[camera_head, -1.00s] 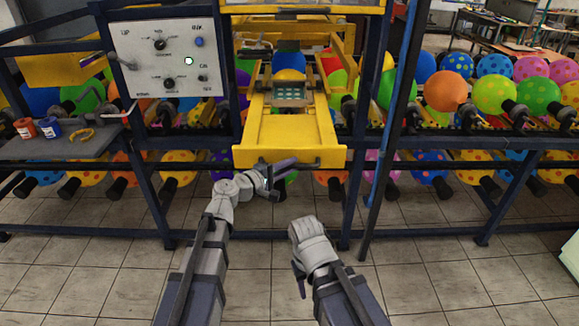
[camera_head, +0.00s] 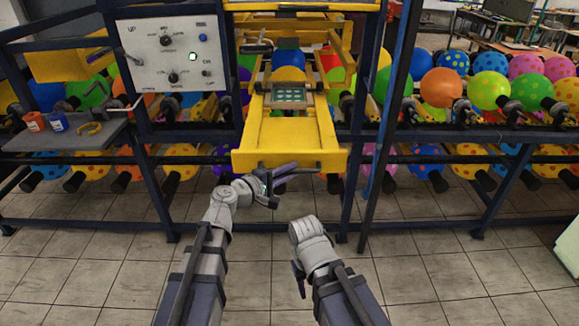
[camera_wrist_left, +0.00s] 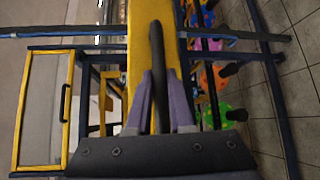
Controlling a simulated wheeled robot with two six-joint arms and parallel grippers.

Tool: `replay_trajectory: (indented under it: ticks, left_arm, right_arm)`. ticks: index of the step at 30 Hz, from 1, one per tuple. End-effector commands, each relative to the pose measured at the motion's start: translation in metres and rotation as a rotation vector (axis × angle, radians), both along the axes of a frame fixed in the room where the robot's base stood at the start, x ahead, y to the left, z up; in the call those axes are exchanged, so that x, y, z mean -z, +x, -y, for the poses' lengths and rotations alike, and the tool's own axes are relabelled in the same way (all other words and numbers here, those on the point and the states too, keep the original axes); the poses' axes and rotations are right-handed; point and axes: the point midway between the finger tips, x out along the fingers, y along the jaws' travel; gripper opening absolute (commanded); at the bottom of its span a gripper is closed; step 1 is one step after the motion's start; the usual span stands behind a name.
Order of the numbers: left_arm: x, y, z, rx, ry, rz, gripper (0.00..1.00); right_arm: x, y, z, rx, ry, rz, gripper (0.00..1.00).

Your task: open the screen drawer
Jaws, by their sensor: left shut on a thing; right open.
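The yellow screen drawer (camera_head: 262,160) sticks out of the yellow press at the middle of the head view, with a dark handle bar along its front. A teal-patterned plate (camera_head: 290,97) shows farther back above it. My left gripper (camera_head: 281,175) is at the drawer front, shut on the handle. In the left wrist view the dark handle (camera_wrist_left: 156,45) runs up from between the two purple fingers of my left gripper (camera_wrist_left: 159,92), over the yellow drawer front (camera_wrist_left: 142,60). My right gripper (camera_head: 299,280) hangs low, apart from the drawer; it is open, its fingers mostly hidden.
A white control panel (camera_head: 170,55) is at the upper left of the frame. A grey shelf (camera_head: 70,138) holds a red and a blue container. Dark blue posts (camera_head: 385,120) flank the drawer, with racks of balloons on both sides. Tiled floor (camera_head: 440,270) in front is clear.

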Motion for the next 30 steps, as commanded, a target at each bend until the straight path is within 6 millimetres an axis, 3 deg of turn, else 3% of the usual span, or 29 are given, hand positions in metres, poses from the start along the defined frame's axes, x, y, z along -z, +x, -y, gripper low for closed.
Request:
replay_trajectory:
  ticks: [3, 12, 13, 16, 24, 30]
  left_arm:
    - [0.001, -0.014, 0.000, 0.001, 0.004, -0.001, 0.00]
    - [0.001, -0.014, 0.000, 0.001, 0.003, -0.001, 0.00]
    - [0.001, -0.014, 0.000, 0.000, 0.004, -0.001, 0.22]
    - [0.001, -0.014, 0.000, 0.001, 0.003, -0.001, 0.31]
    - [0.000, -0.016, -0.002, -0.001, 0.001, -0.001, 0.31]
    - [-0.005, -0.037, -0.022, -0.004, 0.001, -0.001, 0.31]
  right_arm:
    - [0.000, 0.000, 0.000, 0.000, 0.000, 0.000, 0.50]
    - [0.000, 0.000, 0.000, 0.000, 0.000, 0.000, 0.50]
    - [0.000, 0.000, 0.000, 0.000, 0.000, 0.000, 0.50]
    - [0.000, 0.000, 0.000, 0.000, 0.000, 0.000, 0.50]
    - [0.000, 0.000, 0.000, 0.000, 0.000, 0.000, 0.50]
    - [-0.005, 0.000, 0.000, 0.000, 0.000, 0.000, 0.50]
